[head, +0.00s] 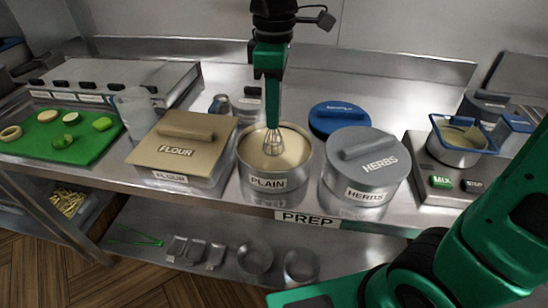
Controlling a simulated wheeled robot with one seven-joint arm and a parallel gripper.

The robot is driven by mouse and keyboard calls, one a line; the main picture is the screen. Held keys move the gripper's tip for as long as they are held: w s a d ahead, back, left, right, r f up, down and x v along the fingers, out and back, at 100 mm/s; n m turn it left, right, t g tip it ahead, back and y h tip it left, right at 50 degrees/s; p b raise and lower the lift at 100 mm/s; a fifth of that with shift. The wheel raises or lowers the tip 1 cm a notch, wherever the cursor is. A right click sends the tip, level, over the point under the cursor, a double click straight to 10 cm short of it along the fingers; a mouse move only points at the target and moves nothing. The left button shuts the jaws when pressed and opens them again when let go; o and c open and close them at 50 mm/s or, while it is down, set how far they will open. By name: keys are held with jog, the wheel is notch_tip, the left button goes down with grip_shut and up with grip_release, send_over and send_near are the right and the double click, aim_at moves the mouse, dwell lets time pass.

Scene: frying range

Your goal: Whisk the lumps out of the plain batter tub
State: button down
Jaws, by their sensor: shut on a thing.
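The plain batter tub (269,182) is a round metal tub labelled PLAIN in the middle of the prep counter. It is uncovered and holds pale cream batter (292,150). My gripper (270,85) is above the tub, pointing down, and is shut on the whisk (273,142). The whisk is upright, its wire head inside the tub's rim at the batter. How deep the wires reach is hard to tell. No lumps can be made out at this size.
A lidded flour bin (183,145) stands close on the left, a lidded herbs tub (366,165) close on the right. A blue lid (338,117) lies behind. A clear jug (136,114), a green board (62,138) and a scale-like unit (440,182) stand farther out.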

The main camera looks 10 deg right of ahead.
jog(key=shift+r, duration=3.5)
jog(key=shift+r, duration=2.5)
